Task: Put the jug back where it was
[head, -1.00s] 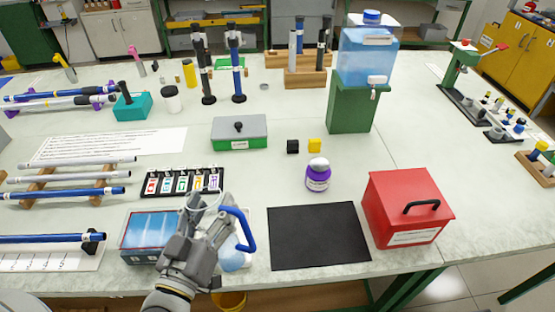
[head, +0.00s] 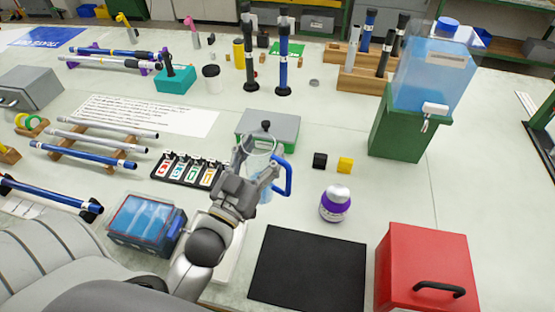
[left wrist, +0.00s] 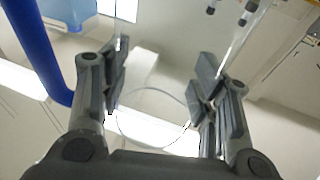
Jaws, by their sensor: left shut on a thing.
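The jug (head: 262,157) is clear, with a blue handle (head: 287,177) on its right side. My left gripper (head: 260,176) is shut on its body and holds it roughly upright, apparently above the table. In the head view it overlaps the front of the grey-lidded green box. In the left wrist view the jug's clear wall (left wrist: 150,92) lies between the two fingers, with the handle (left wrist: 38,50) at the left. A white tray or mat (head: 229,262) lies partly hidden behind my left forearm. My right gripper is out of view.
A black mat (head: 308,268), red box (head: 425,265) and purple-white bottle (head: 335,205) stand to the right. A blue-filled bin (head: 145,222) and labelled rack (head: 185,170) are at the left. The water dispenser (head: 432,80) stands on a green stand behind.

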